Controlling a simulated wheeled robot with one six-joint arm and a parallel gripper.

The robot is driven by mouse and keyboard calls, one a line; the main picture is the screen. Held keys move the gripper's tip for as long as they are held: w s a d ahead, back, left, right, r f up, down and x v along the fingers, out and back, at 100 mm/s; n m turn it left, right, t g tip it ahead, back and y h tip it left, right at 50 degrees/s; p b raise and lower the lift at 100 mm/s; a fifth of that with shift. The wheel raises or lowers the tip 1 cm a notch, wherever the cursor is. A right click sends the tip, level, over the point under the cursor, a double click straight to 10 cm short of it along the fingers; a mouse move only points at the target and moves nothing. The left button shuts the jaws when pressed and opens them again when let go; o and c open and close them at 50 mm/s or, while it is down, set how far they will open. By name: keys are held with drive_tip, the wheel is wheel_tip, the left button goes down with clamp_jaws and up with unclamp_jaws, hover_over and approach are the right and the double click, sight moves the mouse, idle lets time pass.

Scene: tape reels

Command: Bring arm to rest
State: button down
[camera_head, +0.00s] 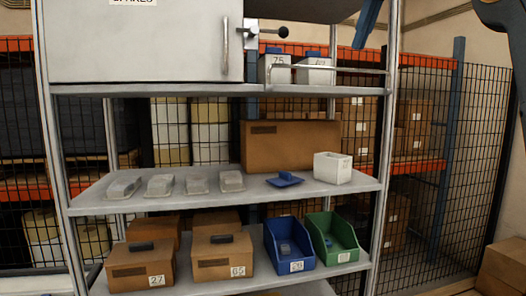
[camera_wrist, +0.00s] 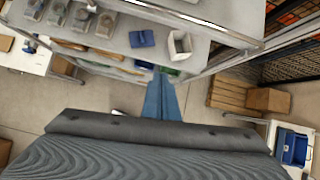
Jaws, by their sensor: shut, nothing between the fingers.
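My gripper (camera_wrist: 162,98) shows in the wrist view as two blue fingers, closed together and empty, pointing towards the shelf rack. In the head view its blue fingers (camera_head: 367,22) hang at the top right, in front of the rack's upper right side, with part of my arm at the top right corner. The grey metal rack (camera_head: 300,203) stands ahead. On its middle shelf are several grey reel-like cases (camera_head: 160,185), a blue lid (camera_head: 284,180) and a white bin (camera_head: 333,168). The blue lid (camera_wrist: 142,39) and white bin (camera_wrist: 180,47) also show in the wrist view.
The lower shelf holds brown boxes (camera_head: 140,266), a blue bin (camera_head: 289,248) and a green bin (camera_head: 331,240). A grey cabinet (camera_head: 145,40) and bins 75 (camera_head: 275,69) are above. Mesh fencing (camera_head: 440,160) stands behind. Bare floor (camera_wrist: 50,110) shows below the rack.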

wheel_tip(320, 180, down, 39)
drive_tip(key=w+a+n+g+b, duration=0.25)
drive_tip(key=n+b, duration=0.35)
drive_tip(key=n, duration=0.9)
drive_tip(key=s+f+n+b, duration=0.1)
drive_tip(key=s+f+n, duration=0.4)
drive_tip(key=s+f, duration=0.3)
drive_tip(key=s+a+f+n+g+h+b, duration=0.1)
drive_tip(key=s+f+n, duration=0.5)
drive_tip(key=f, duration=0.9)
drive_tip(key=s+a+f+n+g+b, duration=0.1)
drive_tip(key=s+f+n+b, duration=0.1)
drive_tip(key=s+f+n, duration=0.4)
drive_tip(key=s+f, duration=0.4)
drive_tip(key=f, duration=0.1)
drive_tip(key=shift+f+b, duration=0.15)
drive_tip(key=shift+b, duration=0.2)
drive_tip(key=shift+g, duration=0.25)
